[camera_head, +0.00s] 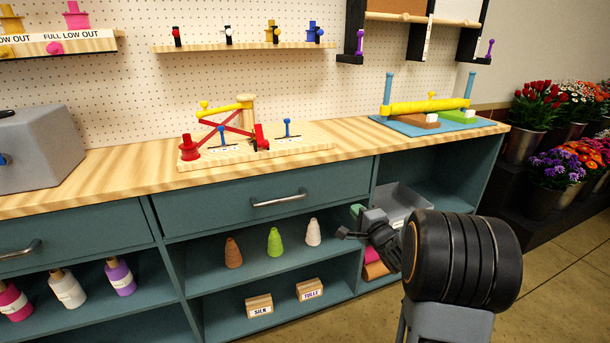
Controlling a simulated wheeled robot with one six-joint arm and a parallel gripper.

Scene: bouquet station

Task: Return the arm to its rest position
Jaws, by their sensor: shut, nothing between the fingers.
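My arm reaches in from the lower right, with a thick black ribbed link in front. My gripper (346,233) is at its left end, pointing left in front of the open shelves. Its dark fingers are shut and hold nothing. It is below the wooden countertop (110,171) and appears just right of a white cone (313,232) on the shelf; the gap in depth is hard to tell. My black link hides part of the cabinet's right side.
A drawer handle (279,198) sticks out above the shelves. A brown cone (233,253) and a green cone (274,242) stand on the shelf. A grey tray (408,203) is behind my gripper. Flower buckets (522,140) stand at right. Floor shows at lower right.

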